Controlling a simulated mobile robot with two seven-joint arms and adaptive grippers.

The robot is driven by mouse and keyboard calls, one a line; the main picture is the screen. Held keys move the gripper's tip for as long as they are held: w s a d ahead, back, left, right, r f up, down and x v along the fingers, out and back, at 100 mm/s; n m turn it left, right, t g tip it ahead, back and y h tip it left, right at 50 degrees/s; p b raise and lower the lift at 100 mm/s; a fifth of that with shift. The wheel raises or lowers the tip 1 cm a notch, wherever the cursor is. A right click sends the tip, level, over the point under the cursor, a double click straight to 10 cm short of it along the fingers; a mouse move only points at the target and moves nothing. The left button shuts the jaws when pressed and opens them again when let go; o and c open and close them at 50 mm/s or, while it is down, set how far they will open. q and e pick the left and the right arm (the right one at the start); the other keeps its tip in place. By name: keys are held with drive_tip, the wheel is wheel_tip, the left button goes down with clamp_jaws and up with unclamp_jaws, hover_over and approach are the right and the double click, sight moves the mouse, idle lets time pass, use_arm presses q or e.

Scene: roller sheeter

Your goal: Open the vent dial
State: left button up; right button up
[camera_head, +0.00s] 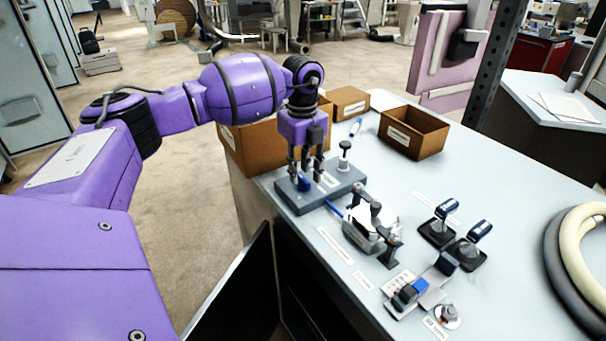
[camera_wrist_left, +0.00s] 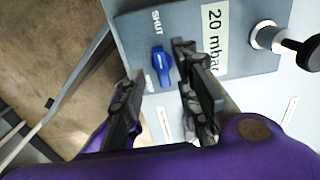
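A blue dial knob (camera_wrist_left: 162,66) sits on a grey plate (camera_wrist_left: 130,27) beside a "SHUT" label in the left wrist view. In the head view the blue knob (camera_head: 304,184) shows low under my left gripper (camera_head: 305,173), on the grey base (camera_head: 290,202). My left gripper points down with its fingers apart, one on each side of the knob in the wrist view (camera_wrist_left: 158,60). I cannot tell whether a finger touches it. The knob's handle lies lengthwise between the fingers. My right gripper is not in view.
A "20 mbar" label (camera_wrist_left: 215,38) and a black-knobbed post (camera_head: 345,158) stand beside the knob. Brown boxes (camera_head: 413,133) are behind. A clamp-like device (camera_head: 365,232), black-handled levers (camera_head: 440,230) and a round dial (camera_head: 448,316) occupy the bench to the right.

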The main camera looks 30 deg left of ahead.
use_arm(q)
drive_tip(key=shift+w+f, duration=0.1)
drive_tip(key=shift+f, duration=0.9)
clamp_jaws()
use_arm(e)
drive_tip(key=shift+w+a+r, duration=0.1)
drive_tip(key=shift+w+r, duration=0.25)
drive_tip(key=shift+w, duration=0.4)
